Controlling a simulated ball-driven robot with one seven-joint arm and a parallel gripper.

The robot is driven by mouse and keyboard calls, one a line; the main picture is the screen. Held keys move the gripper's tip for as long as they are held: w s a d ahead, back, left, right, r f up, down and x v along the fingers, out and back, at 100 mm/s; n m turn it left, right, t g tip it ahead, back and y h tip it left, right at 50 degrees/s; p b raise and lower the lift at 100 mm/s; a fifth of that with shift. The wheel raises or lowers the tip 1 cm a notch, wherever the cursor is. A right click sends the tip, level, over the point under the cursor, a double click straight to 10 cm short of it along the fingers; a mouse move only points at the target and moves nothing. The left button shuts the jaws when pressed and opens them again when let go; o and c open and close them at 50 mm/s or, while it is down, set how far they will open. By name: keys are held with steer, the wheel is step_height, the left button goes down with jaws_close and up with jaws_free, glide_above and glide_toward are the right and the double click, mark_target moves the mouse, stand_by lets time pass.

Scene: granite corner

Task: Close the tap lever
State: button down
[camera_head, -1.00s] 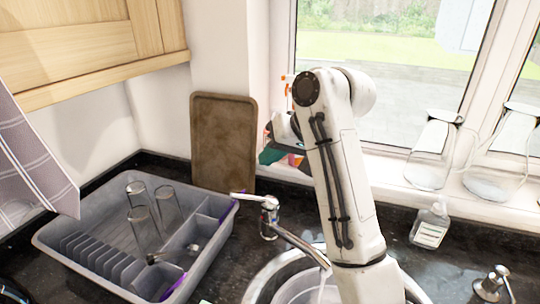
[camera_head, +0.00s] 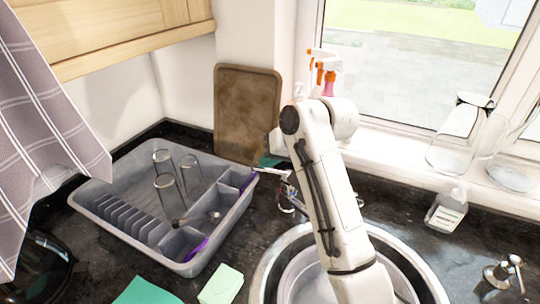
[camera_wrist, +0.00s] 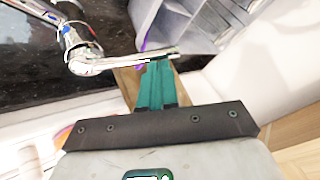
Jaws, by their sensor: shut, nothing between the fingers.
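The chrome tap (camera_head: 288,196) stands behind the sink, partly hidden by my arm in the head view. Its lever (camera_head: 270,170) points left towards the dish rack. In the wrist view the tap body (camera_wrist: 72,45) is at upper left, and the lever (camera_wrist: 130,60) runs right from it, across the tips of my gripper. My gripper (camera_wrist: 157,68) has teal fingers pressed together with nothing between them. The fingertips are at the lever's outer half; I cannot tell whether they touch it. The spout is mostly hidden by my arm in the head view.
A grey dish rack (camera_head: 110,222) with several glasses stands left of the tap. A brown board (camera_head: 246,112) leans behind. Spray bottles (camera_head: 325,70) and glass jugs (camera_head: 455,140) stand by the window. A soap bottle (camera_head: 447,211) is right of the sink (camera_head: 262,270); a green sponge (camera_head: 222,285) lies in front.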

mark_target(259, 170)
steer(key=shift+s+a+f+n+t+h+p, duration=0.15)
steer(key=shift+s+a+f+h+p, duration=0.1)
steer(key=shift+a+f+h+p, duration=0.3)
steer(key=shift+s+a+f+n+t+h+p, duration=0.15)
steer(key=shift+s+a+f+h+p, duration=0.2)
steer(key=shift+f+p, duration=0.3)
steer(key=shift+w, duration=0.1)
steer(key=shift+a, duration=0.1)
